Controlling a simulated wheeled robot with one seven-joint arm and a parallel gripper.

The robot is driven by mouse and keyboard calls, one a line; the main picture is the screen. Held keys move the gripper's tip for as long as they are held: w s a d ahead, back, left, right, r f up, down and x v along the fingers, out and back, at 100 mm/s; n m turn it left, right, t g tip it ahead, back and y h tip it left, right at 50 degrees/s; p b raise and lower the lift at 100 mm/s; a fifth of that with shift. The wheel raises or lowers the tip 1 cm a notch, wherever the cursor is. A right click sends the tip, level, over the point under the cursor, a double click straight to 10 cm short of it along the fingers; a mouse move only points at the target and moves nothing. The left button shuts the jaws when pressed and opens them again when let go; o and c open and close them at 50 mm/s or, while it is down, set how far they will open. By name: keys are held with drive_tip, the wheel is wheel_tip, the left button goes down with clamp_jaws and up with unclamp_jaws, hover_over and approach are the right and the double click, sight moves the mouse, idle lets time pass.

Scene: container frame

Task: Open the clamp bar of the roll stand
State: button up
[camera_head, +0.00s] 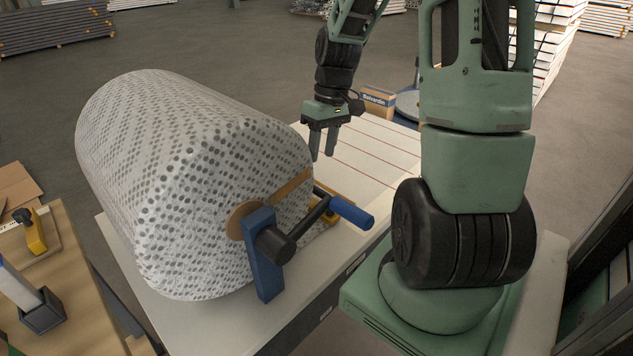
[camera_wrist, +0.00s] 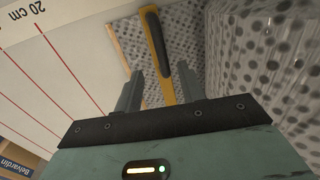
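The roll stand carries a large roll (camera_head: 185,175) in grey-white wrap with dark dots. A yellow bar with a black grip, which looks like the clamp bar (camera_wrist: 158,58), shows in the wrist view, lying over dotted sheet. In the head view its yellow part (camera_head: 331,208) shows beside the roll's right end, partly hidden by the crank. My gripper (camera_head: 323,154) is open and empty above the table, behind the roll's right end. In the wrist view its fingers (camera_wrist: 170,88) are apart, with the yellow bar between them in the picture; I see no contact.
A blue bracket (camera_head: 262,252) and a crank with a blue handle (camera_head: 351,212) stand at the roll's near end. The table (camera_head: 372,150) has red lines and is clear right of my gripper. A cardboard box (camera_head: 377,101) stands behind. A wooden bench (camera_head: 70,260) is at left.

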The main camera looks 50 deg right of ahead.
drive_tip(key=f, duration=0.3)
drive_tip(key=a+f, duration=0.1)
drive_tip(key=f, duration=0.5)
drive_tip(key=shift+a, duration=0.4)
clamp_jaws()
drive_tip(key=shift+w+r, duration=0.1)
drive_tip(key=shift+r, duration=0.05)
